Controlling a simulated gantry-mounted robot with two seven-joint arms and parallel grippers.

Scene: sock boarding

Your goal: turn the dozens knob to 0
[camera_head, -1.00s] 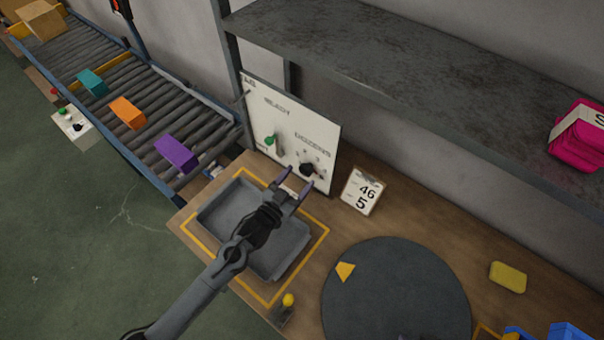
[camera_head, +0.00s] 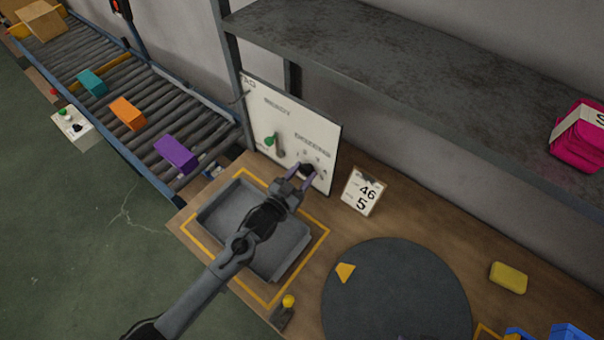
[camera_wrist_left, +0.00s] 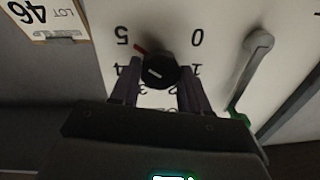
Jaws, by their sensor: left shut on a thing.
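The dozens knob (camera_head: 307,168) is a black round knob low on the white panel (camera_head: 268,110). My left gripper (camera_head: 301,176) is at the panel, shut on the knob with one finger on each side. In the left wrist view, the knob (camera_wrist_left: 155,70) sits between the fingers, amid printed numerals 0 to 5 that appear upside down. A red pointer tip on the knob points up-left in that view, toward the 5 (camera_wrist_left: 122,35). The 0 (camera_wrist_left: 197,37) is on the other side. My right gripper is not in view.
A green-tipped lever (camera_head: 271,141) is left of the knob on the panel. A card reading 46 and 5 (camera_head: 363,192) stands to the right. A grey tray (camera_head: 218,205) lies below my left arm. A dark round mat (camera_head: 400,290) is to the right.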

